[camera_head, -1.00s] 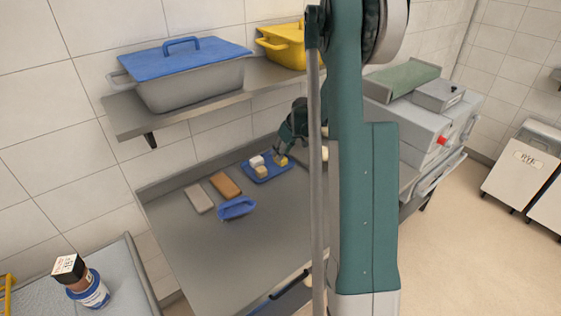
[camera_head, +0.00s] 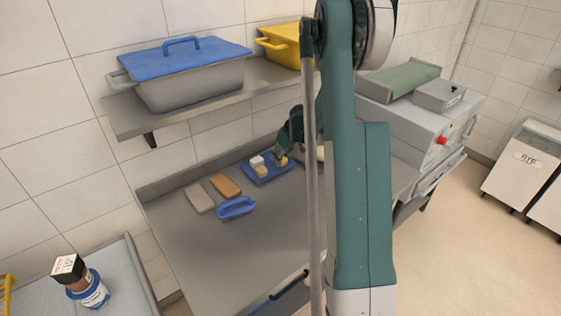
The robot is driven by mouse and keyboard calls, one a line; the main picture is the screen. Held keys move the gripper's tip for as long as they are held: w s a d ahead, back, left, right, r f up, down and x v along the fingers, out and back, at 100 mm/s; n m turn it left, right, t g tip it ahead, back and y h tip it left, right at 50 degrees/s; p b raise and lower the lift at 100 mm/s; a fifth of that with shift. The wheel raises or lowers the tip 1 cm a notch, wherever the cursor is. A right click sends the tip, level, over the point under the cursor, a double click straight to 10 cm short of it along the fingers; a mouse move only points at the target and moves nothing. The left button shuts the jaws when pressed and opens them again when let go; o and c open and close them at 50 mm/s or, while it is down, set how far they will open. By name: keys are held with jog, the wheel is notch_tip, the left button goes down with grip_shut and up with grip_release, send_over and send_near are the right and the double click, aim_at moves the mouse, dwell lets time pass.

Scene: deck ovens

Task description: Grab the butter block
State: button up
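A small yellow block (camera_head: 285,161), which looks like the butter, is at the right part of a blue tray (camera_head: 271,179) on the steel table. A white block (camera_head: 257,161) and a pale tan block (camera_head: 262,172) also sit on this tray. My gripper (camera_head: 280,157) is low over the tray, at the yellow block and partly covering it. The fingers are too small and dark to tell whether they are open or shut, or whether they touch the block.
A blue dish (camera_head: 236,208), a brown block (camera_head: 226,186) and a greyish block (camera_head: 200,198) lie left of the tray. A shelf (camera_head: 190,115) with a blue-lidded bin (camera_head: 195,85) and a yellow pot (camera_head: 281,50) overhangs the table's back. The table's front (camera_head: 230,260) is clear.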

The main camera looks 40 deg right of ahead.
jog(key=c, duration=0.7)
jog(key=shift+r, duration=0.1)
jog(key=shift+s+r, duration=0.25)
jog(key=shift+r, duration=0.15)
notch_tip(320, 180, up, 6)
jog(key=shift+f, duration=0.1)
jog(key=shift+s, duration=0.35)
jog(key=s, duration=1.8)
jog(key=shift+s, duration=0.4)
